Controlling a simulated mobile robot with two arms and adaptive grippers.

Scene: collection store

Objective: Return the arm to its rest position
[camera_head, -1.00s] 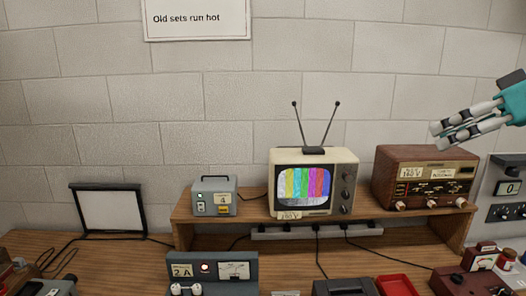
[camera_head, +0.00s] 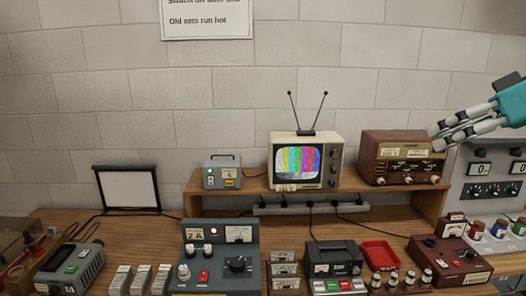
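My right gripper (camera_head: 438,138) comes in from the right edge, with a teal body and pale and dark fingers. It is raised, its fingertips overlapping the right end of a brown wooden radio (camera_head: 398,137) in the picture. The two fingers show a gap between them with nothing in it. Whether it touches the radio cannot be told, but it looks nearer to the camera. My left gripper is not in the head view.
A wooden shelf (camera_head: 300,188) on the bench bears a small television (camera_head: 302,135) with colour bars and a grey box (camera_head: 222,176). On the bench stand a blue-grey power unit (camera_head: 219,250), a black meter (camera_head: 334,259), a red tray (camera_head: 380,253) and a dark red unit (camera_head: 450,262).

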